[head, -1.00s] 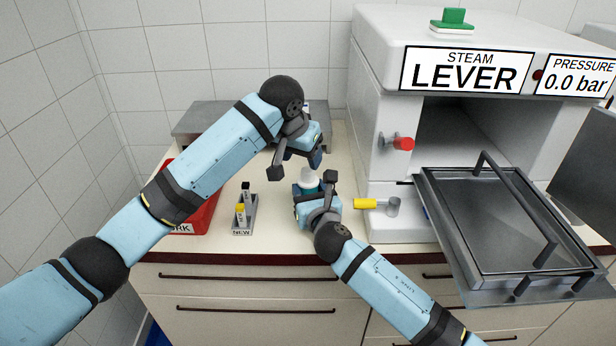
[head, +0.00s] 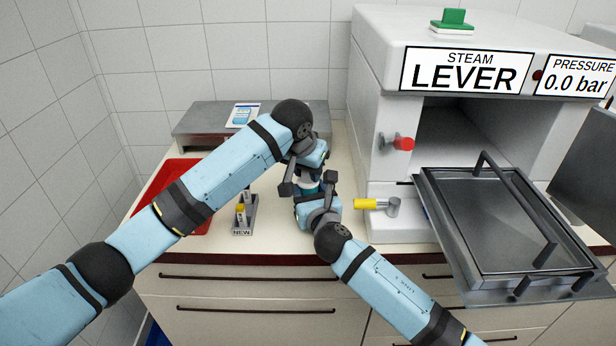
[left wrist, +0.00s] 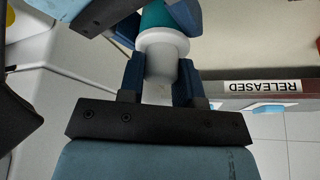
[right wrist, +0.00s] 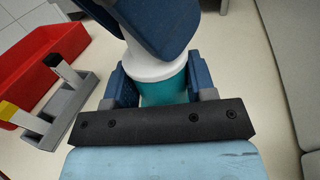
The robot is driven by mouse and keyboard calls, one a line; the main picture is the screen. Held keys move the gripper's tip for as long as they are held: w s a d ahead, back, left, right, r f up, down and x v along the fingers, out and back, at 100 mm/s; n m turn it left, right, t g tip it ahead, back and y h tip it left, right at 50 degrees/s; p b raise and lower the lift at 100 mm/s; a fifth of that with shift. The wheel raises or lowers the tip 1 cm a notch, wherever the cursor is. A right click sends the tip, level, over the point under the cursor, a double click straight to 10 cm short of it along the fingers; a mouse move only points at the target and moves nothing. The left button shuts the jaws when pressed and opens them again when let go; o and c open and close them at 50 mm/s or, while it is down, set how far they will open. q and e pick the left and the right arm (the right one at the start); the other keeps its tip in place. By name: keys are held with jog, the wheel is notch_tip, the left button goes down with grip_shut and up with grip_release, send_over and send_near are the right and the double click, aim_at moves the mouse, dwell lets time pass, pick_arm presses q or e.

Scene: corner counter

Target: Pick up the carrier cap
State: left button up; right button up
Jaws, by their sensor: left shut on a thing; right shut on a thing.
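The carrier has a teal body (right wrist: 165,88) and a white cap (left wrist: 161,58) with a wider rim at its base. In the left wrist view my left gripper (left wrist: 160,75) is shut on the white cap, one finger on each side. In the right wrist view my right gripper (right wrist: 160,88) is shut on the teal body, below the white rim. The cap's rim still meets the teal body. In the head view both grippers meet at the carrier (head: 308,186) over the counter, and they hide most of it.
A grey rack (head: 244,217) marked NEW holds vials left of the carrier. A red tray (head: 160,182) lies behind my left arm. A yellow-handled lever (head: 366,204) and the steam machine (head: 390,100) stand close on the right. A grey shelf labelled RELEASED (left wrist: 265,87) is at the back.

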pick_arm(q)
jog(key=shift+f, duration=0.1)
notch_tip(320, 180, up, 10)
jog(key=shift+r, duration=0.1)
dwell(0.4)
pick_arm(e)
jog(key=o, duration=1)
